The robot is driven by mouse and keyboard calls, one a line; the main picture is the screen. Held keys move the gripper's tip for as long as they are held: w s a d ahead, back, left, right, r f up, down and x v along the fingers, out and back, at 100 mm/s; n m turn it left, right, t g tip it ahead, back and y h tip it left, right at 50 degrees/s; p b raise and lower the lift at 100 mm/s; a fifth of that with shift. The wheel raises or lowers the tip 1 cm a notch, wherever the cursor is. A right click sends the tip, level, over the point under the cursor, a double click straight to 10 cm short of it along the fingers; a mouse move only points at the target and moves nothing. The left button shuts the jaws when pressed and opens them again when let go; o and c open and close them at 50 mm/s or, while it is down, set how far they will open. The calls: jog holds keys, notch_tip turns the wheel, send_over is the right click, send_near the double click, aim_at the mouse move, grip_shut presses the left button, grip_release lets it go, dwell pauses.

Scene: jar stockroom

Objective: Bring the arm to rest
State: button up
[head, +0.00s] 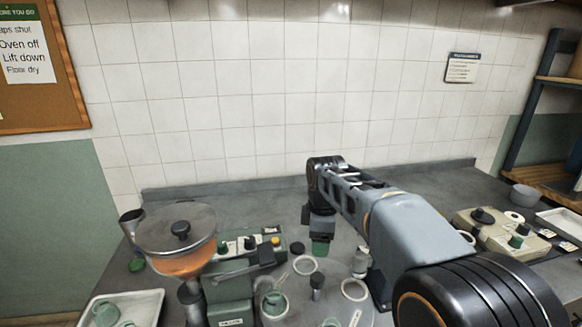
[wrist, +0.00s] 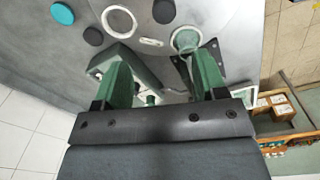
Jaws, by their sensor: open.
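My gripper (head: 320,247) hangs at the end of my arm, pointing down over the grey worktop (head: 240,193), left of the arm's upper links. Its green fingers show apart in the wrist view (wrist: 163,76), with nothing held between them. My arm reaches from the lower right of the head view toward the back wall and bends down at the wrist. Under the fingers in the wrist view are a jar with a pale rim (wrist: 185,40), a white ring (wrist: 119,20) and a grey-green frame-like part.
A machine with an orange-filled hopper (head: 180,265) and a green button box (head: 237,245) stand left of my gripper. Several rings, lids and jars lie around it. A white tray (head: 150,305) is at left front. A control box (head: 490,236) and bowl (head: 524,197) are right.

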jog(key=f+m, duration=0.1)
jog(key=m, duration=0.1)
jog(key=s+f+m, duration=0.1)
jog(key=f+m, duration=0.1)
jog(key=shift+s+d+f+m, duration=0.15)
jog(key=shift+s+d+m, duration=0.05)
jog(key=shift+m, duration=0.2)
jog(key=s+d+f+m+t, duration=0.1)
jog(key=s+d+m+t, duration=0.1)
jog(key=s+m, duration=0.3)
jog(key=s+d+f+m+t, duration=0.1)
jog(key=s+d+m, duration=0.3)
jog(key=s, duration=0.6)
jog(key=shift+d+f+m+t, duration=0.3)
jog(key=shift+m+t, duration=0.1)
jog(key=shift+m, duration=0.7)
